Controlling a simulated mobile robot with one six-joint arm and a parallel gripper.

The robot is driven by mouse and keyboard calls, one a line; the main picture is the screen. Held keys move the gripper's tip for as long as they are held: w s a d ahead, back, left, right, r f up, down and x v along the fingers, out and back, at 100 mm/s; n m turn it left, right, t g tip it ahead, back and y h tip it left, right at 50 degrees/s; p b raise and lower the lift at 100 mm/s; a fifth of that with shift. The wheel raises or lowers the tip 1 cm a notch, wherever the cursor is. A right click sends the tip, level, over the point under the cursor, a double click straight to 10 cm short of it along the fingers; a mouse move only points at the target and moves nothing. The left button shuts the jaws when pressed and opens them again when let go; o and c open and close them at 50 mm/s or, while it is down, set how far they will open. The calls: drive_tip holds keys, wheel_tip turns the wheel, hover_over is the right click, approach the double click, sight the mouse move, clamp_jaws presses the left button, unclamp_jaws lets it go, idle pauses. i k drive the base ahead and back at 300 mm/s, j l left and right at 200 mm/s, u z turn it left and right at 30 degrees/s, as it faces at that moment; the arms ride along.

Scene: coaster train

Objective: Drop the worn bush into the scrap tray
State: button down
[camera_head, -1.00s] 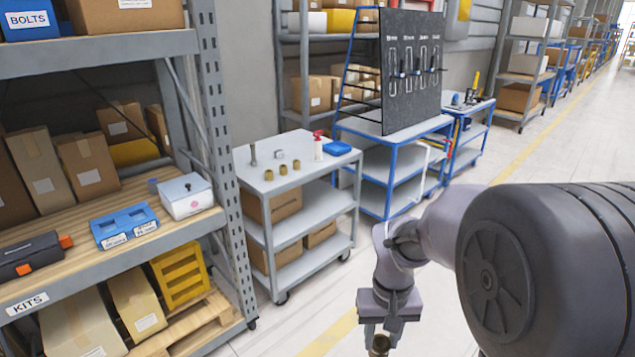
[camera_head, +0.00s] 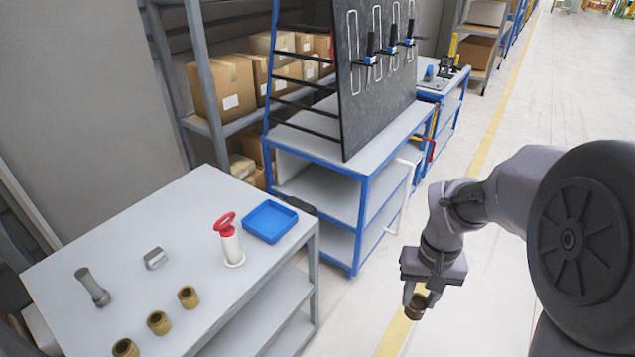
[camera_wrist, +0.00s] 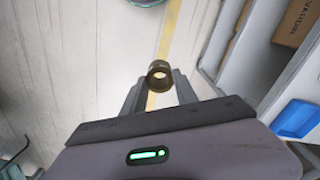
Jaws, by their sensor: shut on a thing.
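My gripper (camera_head: 416,298) is shut on a brass-brown bush (camera_head: 415,306), which hangs over the floor to the right of the grey cart. In the wrist view the bush (camera_wrist: 159,75) sits as a ring between the two fingertips (camera_wrist: 160,84). A shallow blue tray (camera_head: 270,221) lies on the cart top near its right corner and looks empty. Part of a blue tray (camera_wrist: 297,118) also shows at the right edge of the wrist view.
On the grey cart (camera_head: 215,260) stand three brass bushes (camera_head: 158,322), a grey cylindrical tool (camera_head: 92,287), a small metal block (camera_head: 155,258) and a red-handled white item (camera_head: 229,240) close to the tray. A blue-framed cart (camera_head: 340,195) with a tool board stands behind.

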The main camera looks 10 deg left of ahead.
sight(276, 224)
drive_tip(key=i+u, duration=0.45)
drive_tip(key=i+l+u, duration=0.15)
drive_tip(key=i+u, duration=0.2)
drive_tip(key=u, duration=0.15)
drive_tip(key=i+l+u, duration=0.25)
drive_tip(key=u, duration=0.2)
drive_tip(key=i+u, duration=0.35)
drive_tip(key=i+l+u, duration=0.1)
drive_tip(key=u, duration=0.2)
